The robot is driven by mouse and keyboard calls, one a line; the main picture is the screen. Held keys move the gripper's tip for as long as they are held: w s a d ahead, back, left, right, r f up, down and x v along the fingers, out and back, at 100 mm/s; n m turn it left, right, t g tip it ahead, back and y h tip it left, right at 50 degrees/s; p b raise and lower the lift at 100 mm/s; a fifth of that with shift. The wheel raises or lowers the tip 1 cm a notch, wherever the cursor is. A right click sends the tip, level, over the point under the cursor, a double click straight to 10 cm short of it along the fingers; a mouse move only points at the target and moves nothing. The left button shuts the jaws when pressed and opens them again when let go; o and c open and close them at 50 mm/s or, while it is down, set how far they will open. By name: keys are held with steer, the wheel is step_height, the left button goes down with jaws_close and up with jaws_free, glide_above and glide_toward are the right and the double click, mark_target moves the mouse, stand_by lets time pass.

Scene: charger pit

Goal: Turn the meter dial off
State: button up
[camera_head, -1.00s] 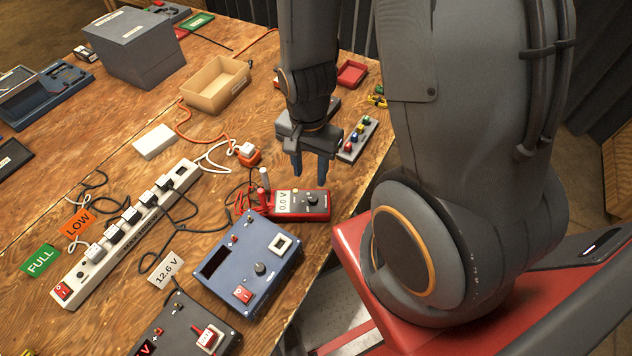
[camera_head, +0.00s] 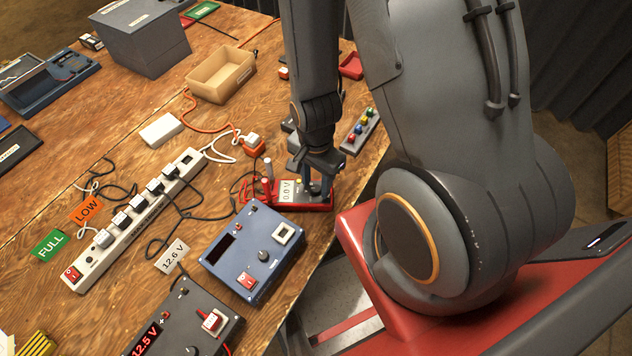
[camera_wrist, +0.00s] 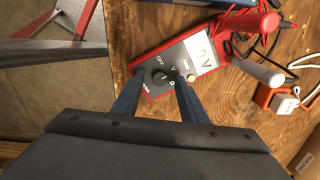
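The red meter (camera_head: 290,203) lies near the right edge of the table, its display reading 0.0 V. In the wrist view the meter (camera_wrist: 150,50) shows its dark dial (camera_wrist: 162,78), with OFF and V marked beside it. Which mark the dial points to is too small to tell. My gripper (camera_head: 317,188) points down over the dial end of the meter and hides the dial in the head view. In the wrist view my gripper (camera_wrist: 160,82) is open, one finger on each side of the dial. Whether the fingers touch it I cannot tell.
Red probe leads (camera_wrist: 268,22) and a grey probe (camera_wrist: 258,72) lie at the meter's display end. A blue power box (camera_head: 252,250) stands just in front of the meter. A white power strip (camera_head: 135,215) lies to the left. The table edge is close on the right.

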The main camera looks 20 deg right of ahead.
steer(key=shift+f, duration=0.25)
jaws_close()
steer(key=shift+n, duration=0.3)
steer(key=n, duration=1.1)
steer(key=shift+p, duration=0.4)
steer(key=shift+n, duration=0.3)
